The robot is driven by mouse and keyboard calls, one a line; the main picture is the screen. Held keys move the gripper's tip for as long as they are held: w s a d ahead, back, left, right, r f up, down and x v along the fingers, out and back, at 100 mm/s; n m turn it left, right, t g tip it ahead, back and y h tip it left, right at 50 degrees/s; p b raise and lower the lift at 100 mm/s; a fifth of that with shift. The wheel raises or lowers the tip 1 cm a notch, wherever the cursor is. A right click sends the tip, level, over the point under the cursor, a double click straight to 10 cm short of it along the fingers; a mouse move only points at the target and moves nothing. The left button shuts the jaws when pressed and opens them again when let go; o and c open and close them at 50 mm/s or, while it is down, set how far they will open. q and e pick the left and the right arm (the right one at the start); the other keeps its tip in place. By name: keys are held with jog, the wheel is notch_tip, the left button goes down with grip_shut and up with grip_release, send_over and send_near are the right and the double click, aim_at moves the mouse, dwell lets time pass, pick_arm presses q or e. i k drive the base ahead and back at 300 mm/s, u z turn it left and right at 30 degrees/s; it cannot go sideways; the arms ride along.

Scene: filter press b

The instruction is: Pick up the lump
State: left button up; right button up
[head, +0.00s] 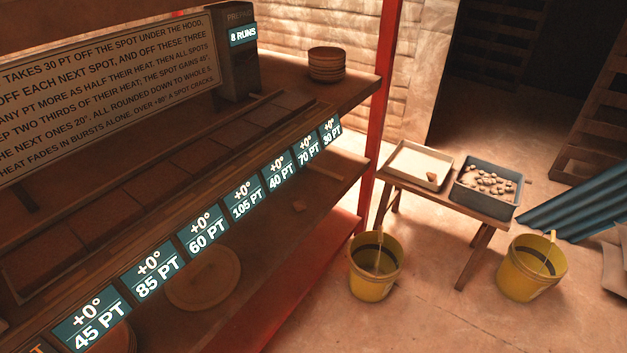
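Several small pale lumps (483,180) lie in a dark blue-grey tray (484,208) on a low wooden bench. One small brown piece (432,177), possibly a lump, lies alone in the white tray (407,178) to its left. Which lump the task means is not clear from this view. Neither of my grippers is in view.
The rack (372,130) fills the left, with a sign (100,90), heat labels (242,197), a "8 RUNS" box (238,60) and stacked discs (326,65). Yellow buckets (372,285) (528,278) flank the bench (455,200). Blue corrugated sheets (575,213) lie right. Front floor is clear.

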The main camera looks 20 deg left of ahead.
aim_at(299, 205)
jog(key=i, duration=1.45)
jog(key=u, duration=2.3)
